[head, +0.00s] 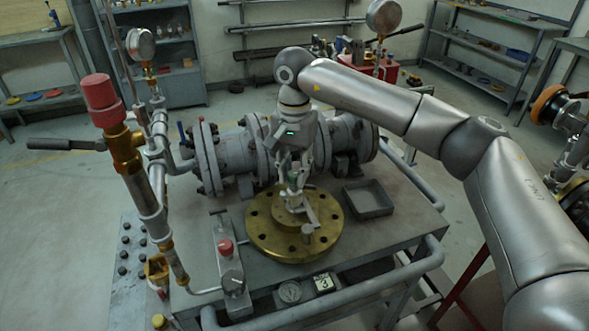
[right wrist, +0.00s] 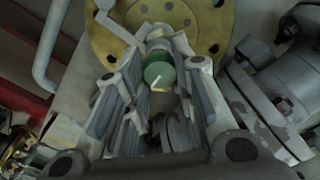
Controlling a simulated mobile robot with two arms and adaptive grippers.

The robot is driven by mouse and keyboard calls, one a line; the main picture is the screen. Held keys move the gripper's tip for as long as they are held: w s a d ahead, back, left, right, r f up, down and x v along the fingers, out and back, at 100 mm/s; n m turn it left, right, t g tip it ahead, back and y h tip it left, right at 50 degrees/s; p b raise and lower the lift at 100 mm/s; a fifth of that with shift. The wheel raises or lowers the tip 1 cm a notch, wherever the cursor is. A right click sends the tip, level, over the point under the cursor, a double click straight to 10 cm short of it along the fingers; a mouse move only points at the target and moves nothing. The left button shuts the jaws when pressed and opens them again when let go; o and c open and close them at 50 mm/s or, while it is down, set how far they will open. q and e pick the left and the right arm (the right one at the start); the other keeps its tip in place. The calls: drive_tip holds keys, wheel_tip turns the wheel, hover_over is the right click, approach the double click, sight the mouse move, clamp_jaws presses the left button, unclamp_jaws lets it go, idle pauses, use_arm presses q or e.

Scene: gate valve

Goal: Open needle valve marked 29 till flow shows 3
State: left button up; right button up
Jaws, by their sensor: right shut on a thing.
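My right gripper (head: 293,188) points down over the round brass flange (head: 262,242) on the bench. In the right wrist view, my right gripper (right wrist: 160,88) is shut on a green knob (right wrist: 158,72) with a pale pointer mark. The knob sits on a grey valve body (head: 308,212) above the flange. The fingers hide much of the knob in the head view. No number 29 is readable. A small round dial (head: 289,291) and a pale tag (head: 323,283) that seems to read 3 are on the bench front. My left gripper is not in view.
A valve block with a red knob (head: 226,247) stands left of the flange. A grey tray (head: 368,198) lies right of it. A large flanged pipe (head: 235,152) runs behind. A red-capped vertical pipe (head: 100,92) with a lever stands at left. A rail (head: 340,300) edges the bench front.

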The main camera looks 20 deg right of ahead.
sight(294, 173)
drive_tip(key=shift+n, duration=1.1)
drive_tip(key=o, duration=1.1)
wheel_tip(294, 173, up, 12)
